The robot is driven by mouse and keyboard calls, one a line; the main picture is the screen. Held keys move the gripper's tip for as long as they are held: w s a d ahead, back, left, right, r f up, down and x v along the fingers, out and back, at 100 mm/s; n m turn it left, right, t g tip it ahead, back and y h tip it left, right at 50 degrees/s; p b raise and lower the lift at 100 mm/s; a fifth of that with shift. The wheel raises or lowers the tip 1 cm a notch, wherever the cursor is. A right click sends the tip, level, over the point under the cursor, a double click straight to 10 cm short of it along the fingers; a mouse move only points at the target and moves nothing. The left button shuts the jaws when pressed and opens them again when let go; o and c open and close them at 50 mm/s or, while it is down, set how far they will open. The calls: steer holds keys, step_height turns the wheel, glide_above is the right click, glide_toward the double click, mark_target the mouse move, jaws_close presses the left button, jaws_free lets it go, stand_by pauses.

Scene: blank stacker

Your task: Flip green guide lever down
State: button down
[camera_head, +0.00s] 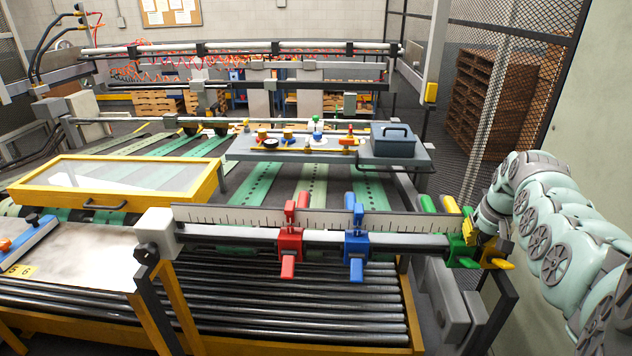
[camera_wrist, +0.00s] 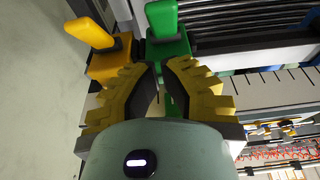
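The green guide (camera_head: 459,249) sits near the right end of the rail in the head view. My gripper (camera_head: 472,232) is at the guide from the right. In the wrist view its yellow ribbed fingers (camera_wrist: 159,66) are drawn in, with tips almost together over the green body. Nothing is clearly held between them; contact with the green part cannot be told.
The yellow guide (camera_head: 494,258) is close beside the green one; it also shows in the wrist view (camera_wrist: 98,40). Red (camera_head: 290,242) and blue (camera_head: 356,243) guides sit farther left on the rail (camera_head: 225,235). A grey toolbox (camera_head: 393,143) stands on a shelf behind.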

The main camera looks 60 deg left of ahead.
mark_target(479, 267)
steer(key=shift+s+d+f+p, duration=0.3)
steer(key=shift+f+p, duration=0.15)
steer(key=shift+f, duration=0.25)
steer(key=shift+s+d+f+p, duration=0.3)
steer(key=shift+f+p, duration=0.1)
steer(key=shift+f, duration=0.25)
steer(key=shift+s+d+f+t+y+p, duration=0.25)
steer(key=shift+d+f+t+y+p, duration=0.15)
steer(key=shift+t+y, duration=0.25)
stand_by(0.8)
steer(key=shift+s+d+f+t+y+b, duration=0.1)
steer(key=shift+d+f+t+y+b, duration=0.2)
steer(key=shift+y+b, duration=0.2)
steer(key=b, duration=0.2)
steer(key=f+t+y+b, duration=0.1)
steer(key=shift+s+d+f+b, duration=0.15)
steer(key=shift+s+d+b, duration=0.1)
steer(key=shift+b, duration=0.1)
steer(key=f+t+y+b, duration=0.1)
steer(key=y+b, duration=0.1)
steer(key=b, duration=0.6)
steer(key=f+t+y+b, duration=0.1)
steer(key=t+b, duration=0.1)
steer(key=b, duration=0.6)
steer(key=f+t+y+b, duration=0.1)
steer(key=y+b, duration=0.1)
steer(key=b, duration=0.6)
steer(key=shift+s+d+y+b, duration=0.3)
steer(key=shift+s+y, duration=0.05)
